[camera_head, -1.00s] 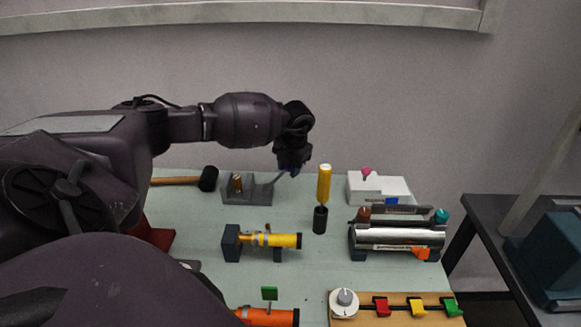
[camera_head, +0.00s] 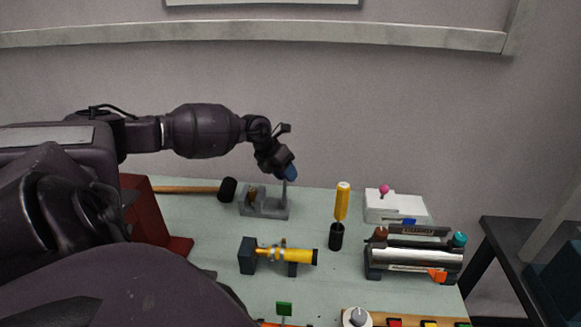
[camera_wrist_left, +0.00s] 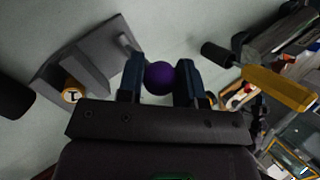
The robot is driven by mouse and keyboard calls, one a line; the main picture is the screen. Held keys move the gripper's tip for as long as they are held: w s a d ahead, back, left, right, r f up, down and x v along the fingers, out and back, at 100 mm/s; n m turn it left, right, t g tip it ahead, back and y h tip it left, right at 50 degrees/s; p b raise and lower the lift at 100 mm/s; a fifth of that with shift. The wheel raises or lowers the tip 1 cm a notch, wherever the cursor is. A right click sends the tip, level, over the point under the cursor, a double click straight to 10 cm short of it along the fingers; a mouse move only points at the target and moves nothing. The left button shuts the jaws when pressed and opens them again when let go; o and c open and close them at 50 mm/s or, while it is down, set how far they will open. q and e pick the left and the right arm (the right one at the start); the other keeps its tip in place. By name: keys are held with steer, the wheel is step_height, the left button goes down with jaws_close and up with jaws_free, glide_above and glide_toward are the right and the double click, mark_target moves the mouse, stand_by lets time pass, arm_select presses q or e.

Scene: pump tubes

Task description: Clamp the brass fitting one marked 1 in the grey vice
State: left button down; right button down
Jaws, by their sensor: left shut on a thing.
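The grey vice (camera_head: 270,211) stands at the back of the bench, and its body also shows in the left wrist view (camera_wrist_left: 85,62). The brass fitting (camera_head: 252,194) sits upright in the vice between its blocks; in the left wrist view its round end (camera_wrist_left: 72,95) carries a dark mark on white. I cannot tell whether the jaws press on it. My left gripper (camera_head: 289,172) is above the vice's right end, where a thin grey lever (camera_head: 285,190) stands nearly upright. In the left wrist view the gripper (camera_wrist_left: 161,80) is shut on a purple knob (camera_wrist_left: 160,74). My right gripper is out of view.
A black-headed mallet (camera_head: 227,189) lies left of the vice. A yellow cylinder on a dark stand (camera_head: 286,255) is in front. A white box (camera_head: 396,207) and a silver cylinder (camera_head: 415,257) are further right.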

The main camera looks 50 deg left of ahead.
arm_select(q)
steer(key=shift+s+a+f, duration=0.1)
steer(key=shift+s, duration=0.1)
stand_by(0.3)
steer(key=c, duration=0.8)
jaws_free()
steer(key=shift+v, duration=5.4)
steer(key=shift+s+a+f, duration=0.1)
